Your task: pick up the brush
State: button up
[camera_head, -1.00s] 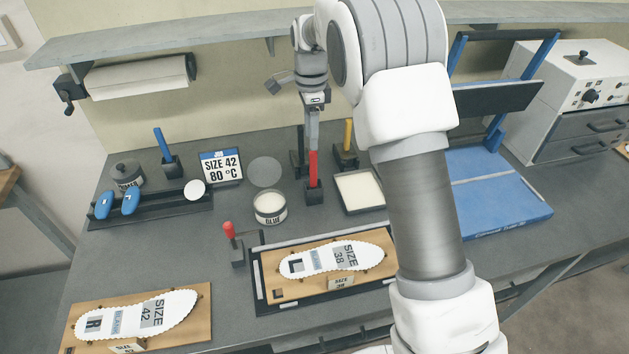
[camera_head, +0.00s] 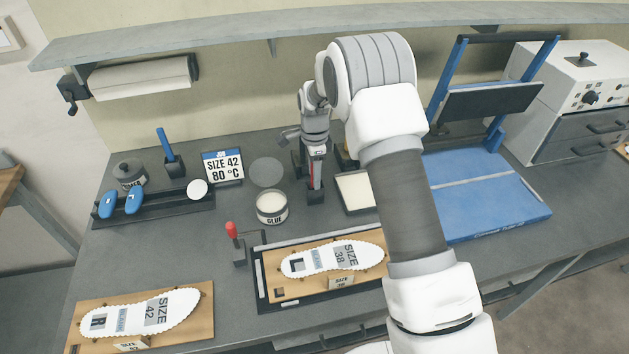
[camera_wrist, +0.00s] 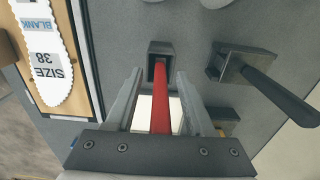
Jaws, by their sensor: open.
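The brush (camera_wrist: 161,98) shows as a red handle standing in a small black holder (camera_wrist: 160,48); its lower end is hidden in the holder. In the head view only a short red part of the brush (camera_head: 315,169) shows below my gripper (camera_head: 315,155). In the wrist view my gripper (camera_wrist: 159,78) is open, with one finger on each side of the red handle. Gaps show between the fingers and the handle.
A dark-handled tool in a black holder (camera_wrist: 235,64) stands close beside the brush. The glue pot (camera_head: 271,207) and a pale tray (camera_head: 356,192) are near. The size 38 board (camera_head: 318,290) lies in front. A blue press (camera_head: 485,205) stands right.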

grip_shut()
dwell(0.5)
notch_tip(320, 180, up, 10)
jog(key=shift+f+b, duration=0.1)
jog(key=shift+b, duration=0.35)
